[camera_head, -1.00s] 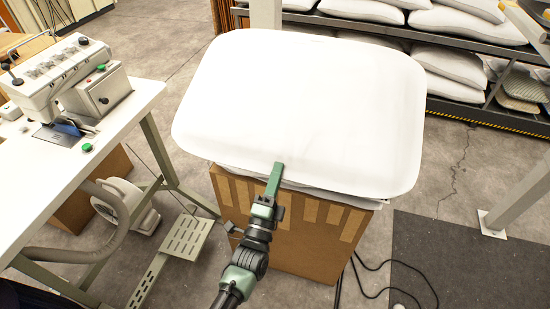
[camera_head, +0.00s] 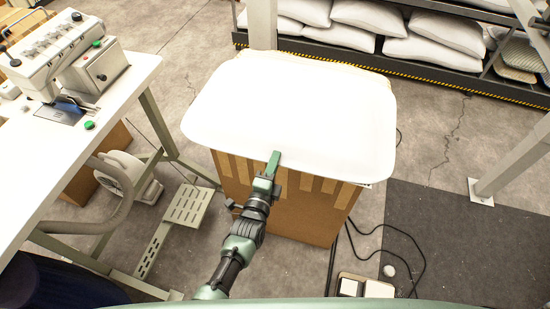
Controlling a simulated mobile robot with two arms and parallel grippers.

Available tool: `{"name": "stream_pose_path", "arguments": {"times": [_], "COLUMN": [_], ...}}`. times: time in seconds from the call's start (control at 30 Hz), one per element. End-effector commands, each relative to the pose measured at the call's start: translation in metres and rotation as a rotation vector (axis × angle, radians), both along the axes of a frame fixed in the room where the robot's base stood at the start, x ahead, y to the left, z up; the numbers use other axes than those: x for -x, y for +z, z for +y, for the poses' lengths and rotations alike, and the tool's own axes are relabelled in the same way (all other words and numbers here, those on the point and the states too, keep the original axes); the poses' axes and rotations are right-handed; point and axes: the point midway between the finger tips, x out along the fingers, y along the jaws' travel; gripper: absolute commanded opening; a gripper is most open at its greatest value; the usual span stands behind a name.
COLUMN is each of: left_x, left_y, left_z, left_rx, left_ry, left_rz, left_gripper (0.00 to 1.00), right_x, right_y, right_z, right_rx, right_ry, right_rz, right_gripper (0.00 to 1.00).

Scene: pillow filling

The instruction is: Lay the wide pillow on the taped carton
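The wide white pillow (camera_head: 295,110) lies flat over the top of the brown carton (camera_head: 290,210), overhanging its front edge and covering the top from view. Lighter tan tape strips (camera_head: 325,187) run down the carton's upper front. My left gripper (camera_head: 273,162) is at the middle of the pillow's front edge. One green finger shows against the pillow there; the other finger is hidden, so its grip is unclear. A cream edge (camera_head: 345,68) shows behind the pillow; I cannot tell what it belongs to. My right gripper is out of view.
A sewing machine (camera_head: 65,70) stands on a white table (camera_head: 60,165) at left, with a foot pedal (camera_head: 187,204) below. A shelf of white pillows (camera_head: 435,50) is behind. Black cables (camera_head: 400,240) and a dark mat (camera_head: 450,240) lie right of the carton.

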Motion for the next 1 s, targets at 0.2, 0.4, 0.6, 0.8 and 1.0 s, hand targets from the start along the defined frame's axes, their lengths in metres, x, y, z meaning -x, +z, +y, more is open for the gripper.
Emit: {"name": "stream_pose_path", "arguments": {"times": [0.2, 0.4, 0.6, 0.8, 1.0], "left_x": [-0.001, 0.0, 0.0, 0.005, 0.027], "left_y": [0.002, 0.001, 0.0, -0.002, 0.001], "left_z": [0.0, 0.0, 0.0, 0.002, 0.009], "left_rx": [0.001, 0.0, 0.0, -0.002, -0.003], "left_ry": [0.0, 0.0, 0.0, 0.0, 0.0], "left_rz": [-0.003, -0.001, 0.0, 0.008, 0.005], "left_gripper": [0.4, 0.62, 0.65, 0.65, 0.65], "right_x": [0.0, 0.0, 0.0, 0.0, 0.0], "right_y": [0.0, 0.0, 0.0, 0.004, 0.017], "right_z": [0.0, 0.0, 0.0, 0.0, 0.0], "right_rx": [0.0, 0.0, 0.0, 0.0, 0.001], "right_ry": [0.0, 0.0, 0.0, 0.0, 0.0], "right_rz": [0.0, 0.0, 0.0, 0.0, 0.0], "right_gripper": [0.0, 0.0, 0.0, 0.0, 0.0]}}
